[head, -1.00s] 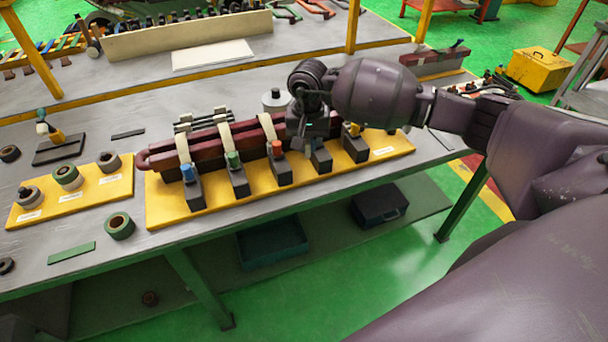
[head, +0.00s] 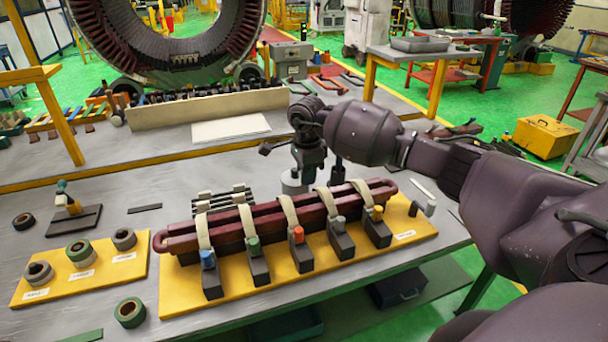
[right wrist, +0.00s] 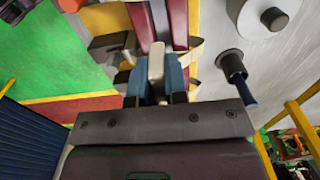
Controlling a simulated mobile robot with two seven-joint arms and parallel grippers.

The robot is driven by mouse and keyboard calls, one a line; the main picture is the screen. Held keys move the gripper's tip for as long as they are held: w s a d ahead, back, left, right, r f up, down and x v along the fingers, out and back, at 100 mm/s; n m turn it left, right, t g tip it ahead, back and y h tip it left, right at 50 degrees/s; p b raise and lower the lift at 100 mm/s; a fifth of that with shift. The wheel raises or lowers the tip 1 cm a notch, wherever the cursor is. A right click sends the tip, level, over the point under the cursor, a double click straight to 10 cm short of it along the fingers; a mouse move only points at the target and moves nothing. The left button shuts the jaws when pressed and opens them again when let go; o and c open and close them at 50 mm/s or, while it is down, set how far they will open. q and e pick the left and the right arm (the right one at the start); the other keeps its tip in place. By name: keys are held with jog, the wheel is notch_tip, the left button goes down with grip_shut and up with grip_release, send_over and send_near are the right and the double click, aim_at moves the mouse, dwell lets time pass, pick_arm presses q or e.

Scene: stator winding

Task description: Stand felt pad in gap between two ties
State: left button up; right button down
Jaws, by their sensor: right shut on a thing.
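The long dark-red coil (head: 180,240) lies on a yellow board (head: 190,286), with several cream ties (head: 246,220) looped around it. Dark blocks with coloured tops stand along its front. My right gripper (head: 308,172) is above the far side of the coil, near its middle. In the right wrist view the blue-grey fingers (right wrist: 158,80) are shut on a cream felt pad (right wrist: 156,60), which points away from the palm. Behind the pad are two red coil bars (right wrist: 180,22). The pad is not clear in the head view. My left gripper is out of view.
A yellow board with several tape rolls (head: 78,252) is at the left. A grey disc-shaped item (head: 293,184) stands behind the coil, partly hidden by my gripper. Small pale blocks on dark bars (head: 222,203) lie behind the coil's left half.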

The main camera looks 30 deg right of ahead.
aim_at(306, 195)
jog(key=shift+f, duration=0.2)
jog(key=shift+f, duration=0.15)
jog(key=shift+f+b, duration=0.6)
jog(key=shift+f, duration=0.35)
jog(key=shift+f+b, duration=0.65)
jog(key=shift+f, duration=0.8)
jog(key=shift+f+b, duration=0.5)
jog(key=shift+f, duration=0.2)
jog(key=c, duration=1.1)
grip_release()
